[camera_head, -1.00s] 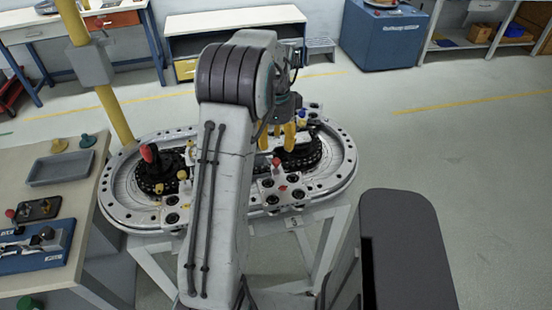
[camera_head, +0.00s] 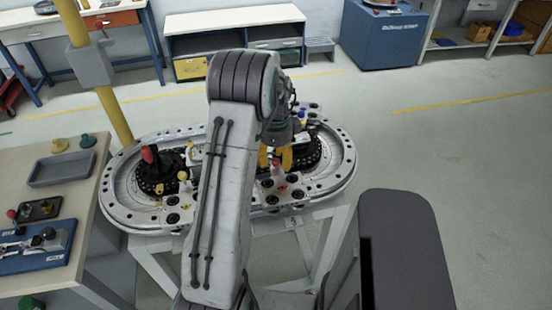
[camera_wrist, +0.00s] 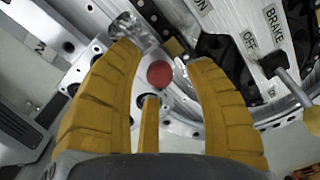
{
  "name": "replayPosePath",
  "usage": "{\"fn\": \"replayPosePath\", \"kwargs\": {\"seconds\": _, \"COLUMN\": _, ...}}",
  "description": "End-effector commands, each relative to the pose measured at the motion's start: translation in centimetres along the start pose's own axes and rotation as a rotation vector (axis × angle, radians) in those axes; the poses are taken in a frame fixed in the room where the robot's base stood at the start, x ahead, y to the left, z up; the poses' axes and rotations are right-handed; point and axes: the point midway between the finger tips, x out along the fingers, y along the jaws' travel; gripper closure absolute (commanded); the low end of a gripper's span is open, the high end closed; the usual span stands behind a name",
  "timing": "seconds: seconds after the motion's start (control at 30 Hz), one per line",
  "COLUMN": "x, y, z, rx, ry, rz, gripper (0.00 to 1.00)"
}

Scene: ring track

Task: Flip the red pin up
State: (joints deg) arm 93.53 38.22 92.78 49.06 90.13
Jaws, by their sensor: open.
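The red pin (camera_head: 276,164) stands on the near right part of the oval ring track (camera_head: 343,170). In the wrist view its round red top (camera_wrist: 159,74) lies between the yellow fingers, with bare surface showing around it. My gripper (camera_head: 275,158) is open, with its fingers around the pin's top on both sides. In the wrist view my gripper (camera_wrist: 165,58) has spread outer fingers and a middle finger just below the red top. I see no clear contact. The pin's shaft is mostly hidden in the wrist view.
A large red-topped lever (camera_head: 149,154) and a yellow-topped pin (camera_head: 183,176) stand on the track's left part. A blue-topped pin (camera_head: 301,114) is behind my gripper. A workbench with a grey tray (camera_head: 62,168) is at left. Open floor lies at right.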

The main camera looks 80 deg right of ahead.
Motion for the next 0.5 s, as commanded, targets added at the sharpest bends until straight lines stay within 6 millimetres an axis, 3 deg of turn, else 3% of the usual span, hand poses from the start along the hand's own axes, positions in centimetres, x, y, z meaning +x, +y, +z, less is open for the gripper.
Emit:
{"fn": "replayPosePath", "kwargs": {"seconds": 0.37, "x": 0.25, "y": -0.01, "z": 0.0, "rx": 0.0, "ry": 0.0, "rz": -0.001, "gripper": 0.5}}
{"fn": "replayPosePath", "kwargs": {"seconds": 0.5, "x": 0.24, "y": -0.02, "z": 0.0, "rx": 0.0, "ry": 0.0, "rz": -0.001, "gripper": 0.62}}
